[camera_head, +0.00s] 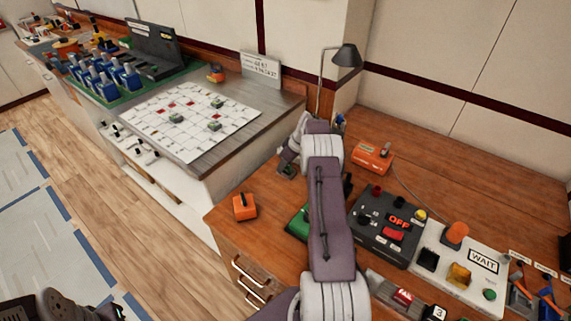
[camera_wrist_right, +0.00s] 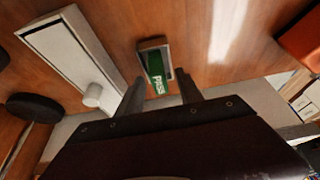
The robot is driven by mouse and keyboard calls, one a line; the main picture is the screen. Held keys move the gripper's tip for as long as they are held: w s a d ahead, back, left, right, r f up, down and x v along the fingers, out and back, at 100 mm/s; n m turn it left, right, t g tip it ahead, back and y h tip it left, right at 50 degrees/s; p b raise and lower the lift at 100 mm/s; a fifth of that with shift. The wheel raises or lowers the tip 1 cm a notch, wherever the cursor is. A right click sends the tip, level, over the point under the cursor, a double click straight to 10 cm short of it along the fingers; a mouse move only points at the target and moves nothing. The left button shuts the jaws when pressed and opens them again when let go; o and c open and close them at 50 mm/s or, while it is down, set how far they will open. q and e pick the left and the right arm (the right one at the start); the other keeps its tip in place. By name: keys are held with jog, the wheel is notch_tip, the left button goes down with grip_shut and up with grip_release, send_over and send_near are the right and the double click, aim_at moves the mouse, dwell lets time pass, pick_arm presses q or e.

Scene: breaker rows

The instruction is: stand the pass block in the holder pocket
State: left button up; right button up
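The pass block (camera_wrist_right: 157,72) is green with white "PASS" lettering. In the right wrist view it sits within the small grey-brown rim of the holder pocket (camera_wrist_right: 152,43); how deep it sits is hard to tell. My right gripper (camera_wrist_right: 160,88) has one finger on each side of the block, with visible gaps, so it looks open around it. In the head view my right gripper (camera_head: 287,158) is low over the desk's back left part, where the holder (camera_head: 287,171) shows small and partly covered. Dark parts of my left arm (camera_head: 62,303) show at the bottom left; its fingers are unclear.
My right arm crosses the wooden desk and partly covers a green item (camera_head: 297,222). An orange block with a dark handle (camera_head: 244,206) stands left. A black panel marked OFF (camera_head: 386,228) and a white WAIT panel (camera_head: 462,266) lie right. A lamp (camera_head: 345,56) stands behind.

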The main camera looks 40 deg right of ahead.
jog(key=shift+r, duration=0.1)
jog(key=v, duration=0.9)
